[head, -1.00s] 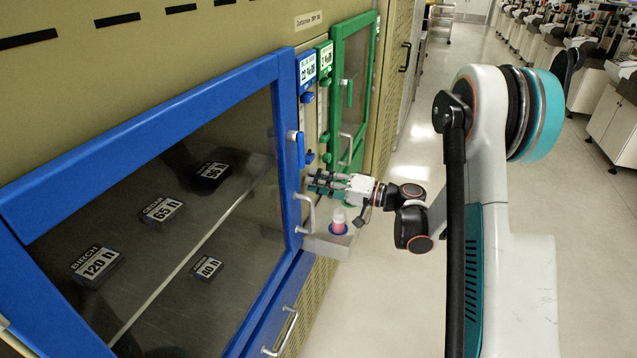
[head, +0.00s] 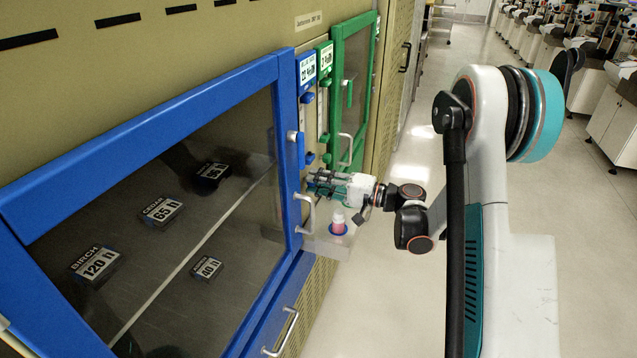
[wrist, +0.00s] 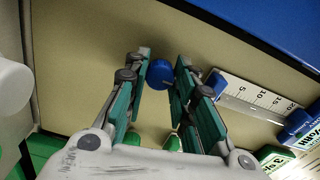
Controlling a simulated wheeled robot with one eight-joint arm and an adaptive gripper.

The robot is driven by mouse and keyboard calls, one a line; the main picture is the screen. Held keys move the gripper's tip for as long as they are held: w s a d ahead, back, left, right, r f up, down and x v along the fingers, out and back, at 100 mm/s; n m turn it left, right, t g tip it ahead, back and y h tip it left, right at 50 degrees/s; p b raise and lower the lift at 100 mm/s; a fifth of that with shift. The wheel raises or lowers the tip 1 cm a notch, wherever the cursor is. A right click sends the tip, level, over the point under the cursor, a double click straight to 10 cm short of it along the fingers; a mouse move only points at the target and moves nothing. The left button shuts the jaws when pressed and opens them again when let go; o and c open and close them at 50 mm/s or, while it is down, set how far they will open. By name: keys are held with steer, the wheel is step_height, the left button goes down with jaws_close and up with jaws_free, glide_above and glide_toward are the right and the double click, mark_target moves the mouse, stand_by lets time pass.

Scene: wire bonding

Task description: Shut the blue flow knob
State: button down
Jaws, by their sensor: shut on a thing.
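The blue flow knob (wrist: 159,73) is a round blue knob on the beige panel in the wrist view. My gripper (wrist: 160,77) has its two green-padded fingers on either side of it, shut on the knob. In the head view my gripper (head: 314,181) is at the panel strip between the blue-framed and green-framed doors, and its fingers hide the knob there. The blue flow meter (wrist: 255,98) with its white scale is right of the knob in the wrist view. The knob's turn position cannot be read.
A blue-framed door (head: 285,150) with a metal handle (head: 310,213) is close left of my gripper. Green knobs (wrist: 173,143) are near my fingers. The aisle floor on the right is clear.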

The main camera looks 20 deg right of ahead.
steer(key=c, duration=1.3)
jaws_free()
steer(key=v, duration=1.2)
steer(key=shift+w, duration=0.1)
